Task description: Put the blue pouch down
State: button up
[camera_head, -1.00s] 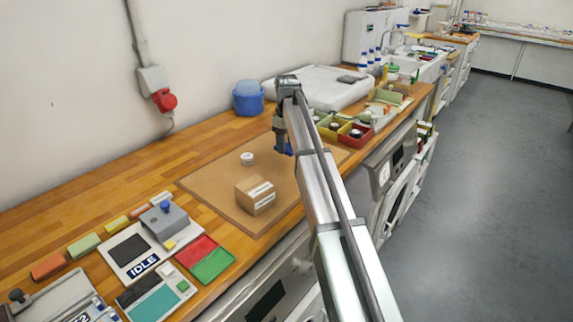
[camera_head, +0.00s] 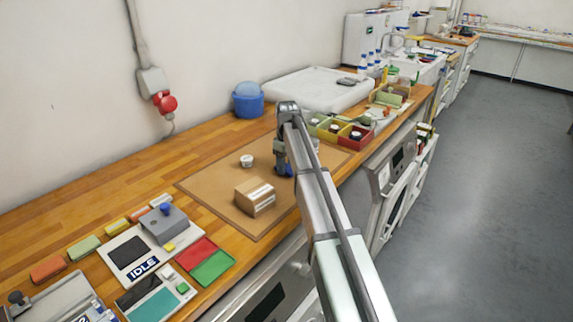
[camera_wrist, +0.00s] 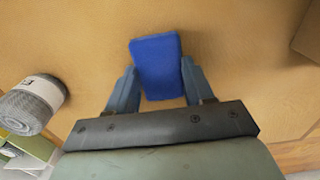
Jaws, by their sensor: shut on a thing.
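The blue pouch (camera_wrist: 158,66) sits between the two fingers of my gripper (camera_wrist: 158,88) in the wrist view. My gripper is shut on it. In the head view my gripper (camera_head: 284,170) is low over the brown mat (camera_head: 222,183), and only a small blue part of the pouch (camera_head: 286,171) shows beside the fingers. Whether the pouch touches the mat I cannot tell.
A cardboard box (camera_head: 255,197) and a small white roll (camera_head: 246,161) are on the mat. A grey rolled item (camera_wrist: 32,103) is at the left in the wrist view. Coloured bins (camera_head: 353,136) stand right of my gripper. The mat's left part is clear.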

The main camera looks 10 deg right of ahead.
aim_at(287, 167)
jog(key=o, duration=1)
jog(key=shift+o, duration=0.2)
notch_tip(287, 167, up, 12)
